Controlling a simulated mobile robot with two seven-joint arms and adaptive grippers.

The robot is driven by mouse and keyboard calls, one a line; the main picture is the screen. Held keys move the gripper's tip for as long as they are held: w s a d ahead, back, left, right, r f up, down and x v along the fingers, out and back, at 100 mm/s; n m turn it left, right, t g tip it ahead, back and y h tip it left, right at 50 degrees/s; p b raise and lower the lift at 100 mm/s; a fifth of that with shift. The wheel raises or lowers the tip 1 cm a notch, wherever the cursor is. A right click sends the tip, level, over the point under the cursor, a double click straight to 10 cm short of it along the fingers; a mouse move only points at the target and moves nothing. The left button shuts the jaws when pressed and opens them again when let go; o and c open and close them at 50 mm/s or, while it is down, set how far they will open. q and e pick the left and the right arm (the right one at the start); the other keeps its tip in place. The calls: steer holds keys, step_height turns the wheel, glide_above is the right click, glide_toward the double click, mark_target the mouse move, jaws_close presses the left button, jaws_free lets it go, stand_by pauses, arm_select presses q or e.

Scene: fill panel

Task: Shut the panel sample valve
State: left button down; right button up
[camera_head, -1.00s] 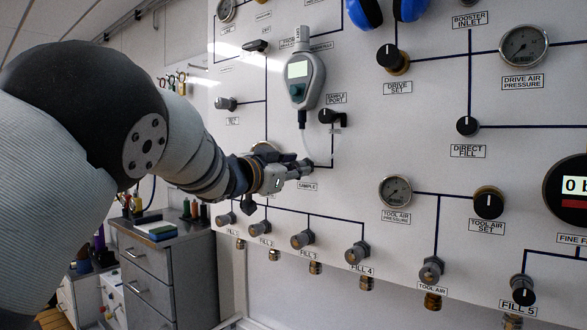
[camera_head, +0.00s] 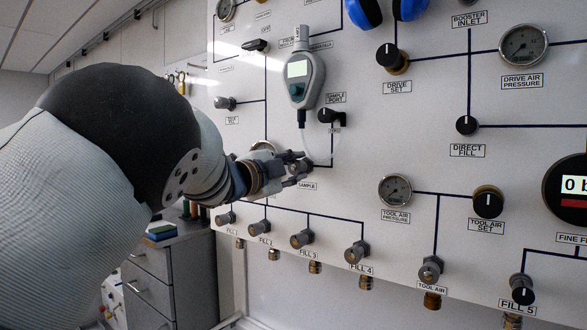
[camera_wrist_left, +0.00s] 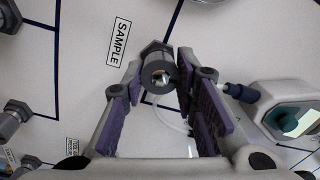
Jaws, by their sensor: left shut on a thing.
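The sample valve's grey round knob (camera_wrist_left: 158,70) sits beside the SAMPLE label (camera_wrist_left: 119,42) in the left wrist view. My left gripper (camera_wrist_left: 155,85) has its purple-padded fingers on either side of the knob and is shut on it. In the head view my left gripper (camera_head: 300,166) is at the panel, just above the SAMPLE label (camera_head: 307,186), and hides most of the valve. I cannot tell how far the valve is turned. My right gripper is not in view.
A handheld analyser (camera_head: 302,80) hangs above, its clear tube running down close to my fingers. The sample port (camera_head: 328,116) is above right. A row of fill valves (camera_head: 302,239) lies below. A drawer cabinet (camera_head: 150,280) stands at left, partly behind my arm.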

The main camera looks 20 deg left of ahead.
arm_select(q)
steer(key=shift+m, duration=0.7)
steer(key=c, duration=1.3)
jaws_free()
steer(key=v, duration=1.2)
steer(key=shift+f, duration=0.1)
